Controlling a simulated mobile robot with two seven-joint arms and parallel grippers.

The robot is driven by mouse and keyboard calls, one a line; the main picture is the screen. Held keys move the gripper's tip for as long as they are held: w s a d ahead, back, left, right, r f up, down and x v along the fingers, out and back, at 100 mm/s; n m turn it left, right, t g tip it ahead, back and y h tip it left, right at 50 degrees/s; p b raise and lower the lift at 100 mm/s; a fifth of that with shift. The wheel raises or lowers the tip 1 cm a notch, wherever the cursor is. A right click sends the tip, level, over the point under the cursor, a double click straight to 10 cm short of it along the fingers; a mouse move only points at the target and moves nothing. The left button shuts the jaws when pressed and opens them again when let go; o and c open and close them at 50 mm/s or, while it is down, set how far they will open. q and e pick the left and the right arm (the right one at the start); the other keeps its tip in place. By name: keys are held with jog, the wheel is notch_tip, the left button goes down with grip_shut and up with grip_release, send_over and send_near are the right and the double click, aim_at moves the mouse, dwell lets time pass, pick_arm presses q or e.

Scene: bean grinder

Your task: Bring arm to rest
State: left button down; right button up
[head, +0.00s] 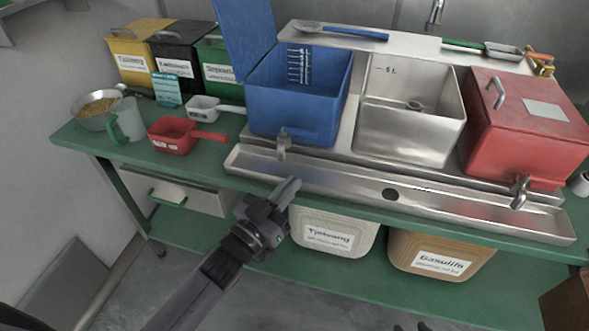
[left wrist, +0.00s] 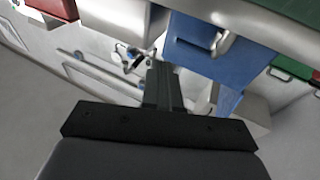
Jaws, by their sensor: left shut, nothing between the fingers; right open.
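My left gripper (head: 289,188) reaches in from the bottom of the head view, with its fingers together and empty. Its tips are in front of the steel drip tray (head: 330,182), below the tap (head: 283,146) of the blue bin; I cannot tell whether they touch the tray. In the left wrist view the shut fingers (left wrist: 163,85) show with the blue bin (left wrist: 205,48) beyond them. My right gripper (head: 412,327) shows only as small dark tips at the bottom edge of the head view, apart from each other; the rest of it is out of frame.
The blue bin (head: 300,95) has its lid up, beside a steel bin (head: 411,115) and a closed red bin (head: 525,125). A red scoop (head: 175,135), a jug (head: 128,122) and a bowl (head: 95,110) stand at left. Two labelled tubs (head: 335,232) (head: 440,255) sit on the lower shelf.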

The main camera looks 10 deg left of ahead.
pick_arm(q)
jog(key=shift+s+a+f, duration=0.15)
jog(key=shift+s+f, duration=0.05)
jog(key=shift+s, duration=0.65)
jog(key=shift+s+a+f, duration=0.1)
jog(key=shift+s+f, duration=0.05)
jog(key=shift+s, duration=0.7)
